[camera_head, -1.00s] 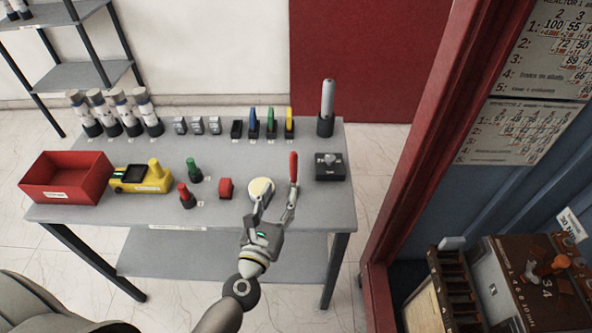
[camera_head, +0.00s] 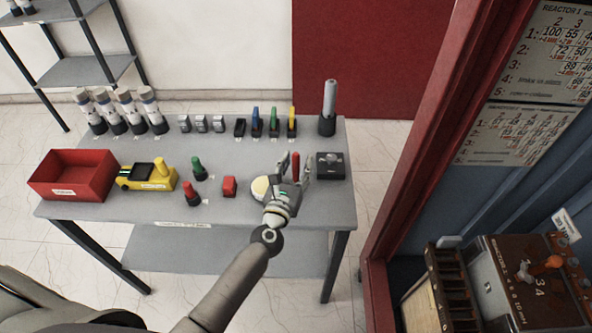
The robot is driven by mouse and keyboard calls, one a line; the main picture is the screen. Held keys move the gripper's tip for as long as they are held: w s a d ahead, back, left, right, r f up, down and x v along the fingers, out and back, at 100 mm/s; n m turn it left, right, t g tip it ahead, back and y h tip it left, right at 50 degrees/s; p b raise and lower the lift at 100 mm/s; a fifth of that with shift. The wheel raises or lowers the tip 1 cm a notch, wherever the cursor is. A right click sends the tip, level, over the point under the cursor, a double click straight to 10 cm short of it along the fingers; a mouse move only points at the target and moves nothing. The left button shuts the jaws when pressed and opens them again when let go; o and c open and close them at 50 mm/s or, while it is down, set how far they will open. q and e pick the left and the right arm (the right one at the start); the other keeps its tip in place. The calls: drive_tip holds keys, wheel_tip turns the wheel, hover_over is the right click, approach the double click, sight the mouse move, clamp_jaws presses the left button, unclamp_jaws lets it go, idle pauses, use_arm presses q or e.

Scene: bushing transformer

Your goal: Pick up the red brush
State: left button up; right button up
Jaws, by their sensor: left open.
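The red brush (camera_head: 295,162) lies on the right part of the grey table (camera_head: 232,152), pointing away toward the back edge; only its upper length shows. My left gripper (camera_head: 293,170) reaches in from the front, with its open fingers on either side of the brush. The hand covers the brush's near end. I cannot tell whether the fingers touch it. My right gripper is not in view.
A round cream-topped object (camera_head: 261,187) sits close left of the hand, and a dark box (camera_head: 331,166) close right. Brushes, bottles and a grey cylinder (camera_head: 329,105) stand along the back. A red bin (camera_head: 70,175) is at left. A red frame (camera_head: 425,160) rises at right.

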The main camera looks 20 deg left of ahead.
use_arm(q)
drive_tip(key=shift+s, duration=0.1)
clamp_jaws()
